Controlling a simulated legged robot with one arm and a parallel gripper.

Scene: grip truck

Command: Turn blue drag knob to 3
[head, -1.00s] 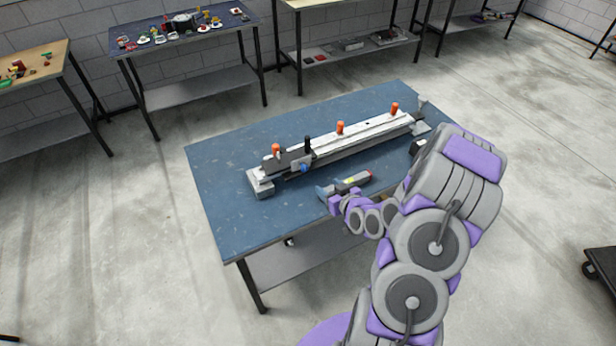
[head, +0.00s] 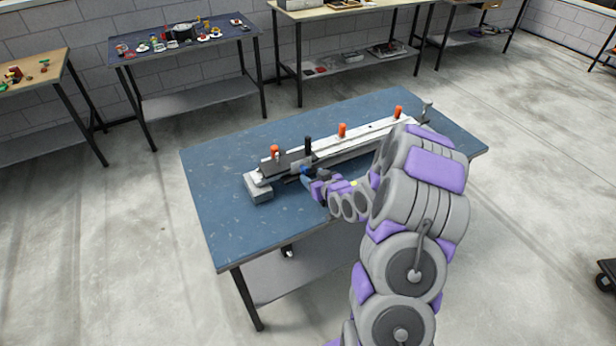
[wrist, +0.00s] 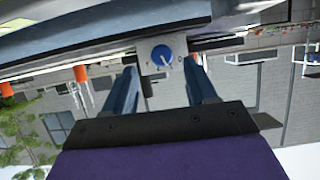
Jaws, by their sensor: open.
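The blue drag knob (wrist: 162,56) shows in the wrist view on a light grey plate (wrist: 148,48). A white pointer mark on it points down and slightly right in that view; no scale number can be read. My gripper (wrist: 163,72) is open, with one dark blue finger on each side of the knob in the picture. I cannot tell whether the fingers reach around it or touch it.
The device lies on a blue table (head: 225,200) and carries orange handles (head: 342,130) and a black post (head: 308,144). The table's left part is clear. Other benches (head: 190,50) with small items stand along the back wall.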

